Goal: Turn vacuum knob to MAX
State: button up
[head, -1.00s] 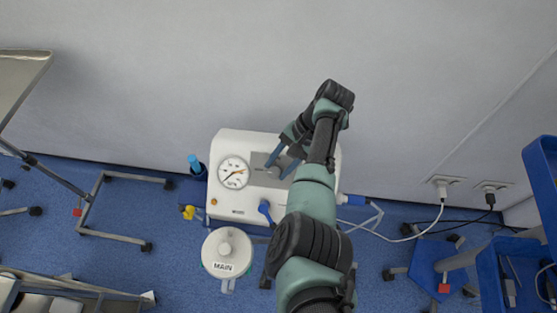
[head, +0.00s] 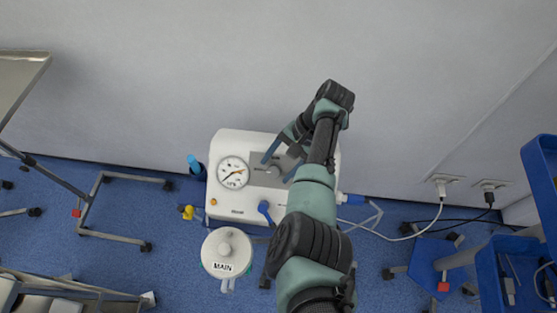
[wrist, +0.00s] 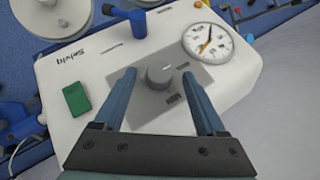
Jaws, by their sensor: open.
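The grey vacuum knob (wrist: 160,74) sits on a grey panel on top of the white suction unit (wrist: 90,67). In the head view the knob (head: 273,171) shows beside my fingers. My gripper (wrist: 158,76) is open, with one blue finger on each side of the knob and visible gaps to it in the wrist view. I cannot tell how far down the fingers reach. The round gauge (wrist: 207,42) has an orange needle; it also shows in the head view (head: 233,172). The labels beside the knob are too small to read.
A green switch (wrist: 77,99) is on the unit's top. A white-lidded canister marked MAIN (head: 226,251) stands in front of the unit. A blue-ended fitting (head: 350,199) sticks out at its right. The wall (head: 180,90) is close behind.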

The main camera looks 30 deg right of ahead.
jog(key=w+p+v, duration=0.1)
jog(key=v, duration=1.1)
jog(key=shift+s+d+r, duration=0.2)
jog(key=shift+s+r, duration=0.15)
jog(key=shift+s, duration=0.15)
